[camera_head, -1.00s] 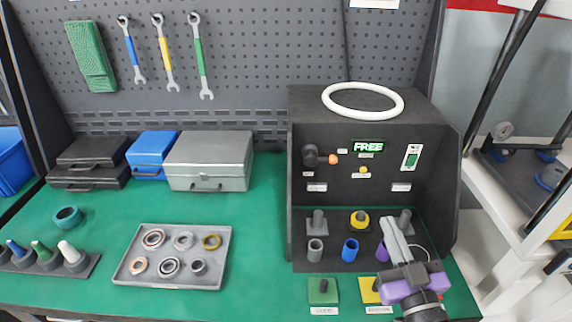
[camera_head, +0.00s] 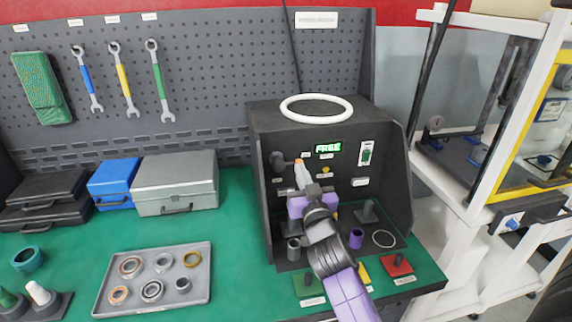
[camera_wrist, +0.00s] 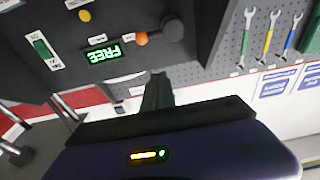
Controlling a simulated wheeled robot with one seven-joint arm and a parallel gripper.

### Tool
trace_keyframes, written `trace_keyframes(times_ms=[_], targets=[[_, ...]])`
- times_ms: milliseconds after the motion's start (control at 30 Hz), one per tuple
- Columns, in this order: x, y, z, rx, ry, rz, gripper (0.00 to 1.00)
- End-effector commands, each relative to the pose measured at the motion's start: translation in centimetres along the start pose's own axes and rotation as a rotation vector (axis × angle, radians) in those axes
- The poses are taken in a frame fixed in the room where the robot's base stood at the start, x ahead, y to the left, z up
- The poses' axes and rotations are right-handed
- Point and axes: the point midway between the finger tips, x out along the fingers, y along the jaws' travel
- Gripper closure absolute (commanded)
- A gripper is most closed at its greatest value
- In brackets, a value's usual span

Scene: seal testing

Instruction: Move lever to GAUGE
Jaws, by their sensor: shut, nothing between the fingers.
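The lever is a dark round hub (camera_head: 277,160) with an orange tip, on the left of the black test box's back panel. In the wrist view, which is upside down, the hub (camera_wrist: 172,28) and orange tip (camera_wrist: 141,39) show clearly, the tip beside the hub. In the wrist view the fingers (camera_wrist: 157,90) point toward the panel, just short of the lever; contact cannot be told.
A white ring (camera_head: 316,96) lies on top of the box. A green switch (camera_head: 366,154) and a yellow button (camera_head: 325,170) sit right of the lever. A grey tray (camera_head: 207,292) holds several rings.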

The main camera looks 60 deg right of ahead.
Motion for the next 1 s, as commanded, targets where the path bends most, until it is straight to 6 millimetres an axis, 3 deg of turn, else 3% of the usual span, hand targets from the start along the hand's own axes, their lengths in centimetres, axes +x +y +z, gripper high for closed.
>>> trace_keyframes(times_ms=[367,900,1000], targets=[[0.7,0.0,-0.2,0.0,0.001,-0.001,1.0],[10.2,0.0,-0.5,-0.001,0.001,0.0,1.0],[9.4,-0.1,2.1,-0.002,-0.002,-0.003,1.0]])
